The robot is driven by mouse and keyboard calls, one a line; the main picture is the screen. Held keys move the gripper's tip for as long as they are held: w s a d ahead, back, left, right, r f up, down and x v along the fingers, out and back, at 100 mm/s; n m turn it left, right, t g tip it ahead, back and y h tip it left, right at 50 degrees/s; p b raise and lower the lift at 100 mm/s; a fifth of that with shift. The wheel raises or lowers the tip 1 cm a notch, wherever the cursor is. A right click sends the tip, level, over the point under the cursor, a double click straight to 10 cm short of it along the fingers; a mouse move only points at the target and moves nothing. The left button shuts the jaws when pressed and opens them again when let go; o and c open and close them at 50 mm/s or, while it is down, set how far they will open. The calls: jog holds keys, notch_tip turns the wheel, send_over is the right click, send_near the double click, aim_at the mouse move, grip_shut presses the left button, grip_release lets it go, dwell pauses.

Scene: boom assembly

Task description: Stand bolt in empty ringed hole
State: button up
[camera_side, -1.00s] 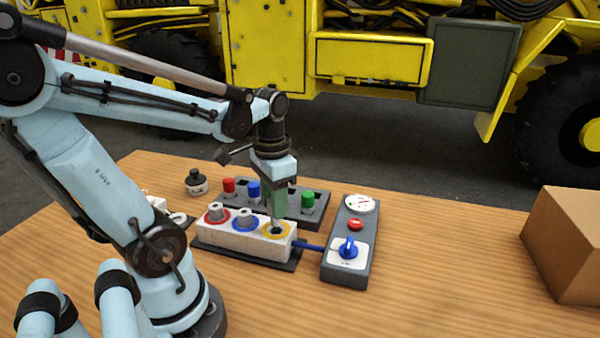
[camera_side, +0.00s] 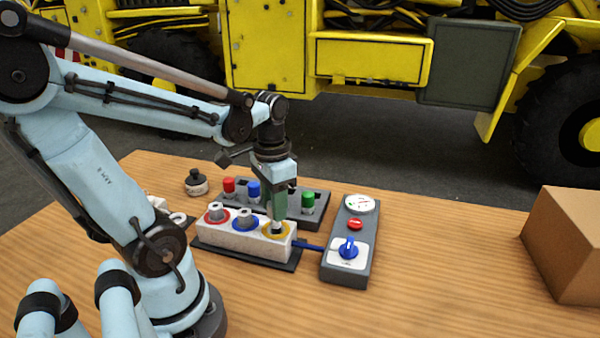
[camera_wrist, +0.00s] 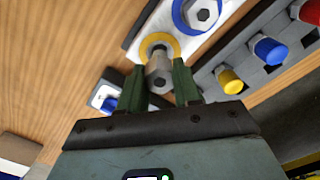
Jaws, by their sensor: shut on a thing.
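The white block (camera_side: 215,236) has red (camera_side: 214,217), blue (camera_side: 244,224) and yellow (camera_side: 287,231) rings on top. Grey bolts stand in the red and blue rings. My gripper (camera_side: 279,220) points down over the yellow ring, its green fingers just above it. In the wrist view, my gripper (camera_wrist: 159,82) is shut on a grey bolt (camera_wrist: 159,72), which lines up with the yellow ring (camera_wrist: 172,42). The bolt's lower end is at the ring's dark hole. How deep it sits is hidden.
Behind the block is a dark rack with red (camera_side: 229,185), blue (camera_side: 253,188) and green (camera_side: 308,199) capped pieces; the wrist view also shows a yellow cap (camera_wrist: 229,80). A grey control box (camera_side: 346,272) stands to the right. A cardboard box (camera_side: 570,245) is far right.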

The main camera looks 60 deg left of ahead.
jog(key=shift+f, duration=0.9)
dwell(1.0)
jog(key=shift+f, duration=0.35)
jog(key=shift+f, duration=0.2)
jog(key=o, duration=1.1)
jog(key=shift+r, duration=3.5)
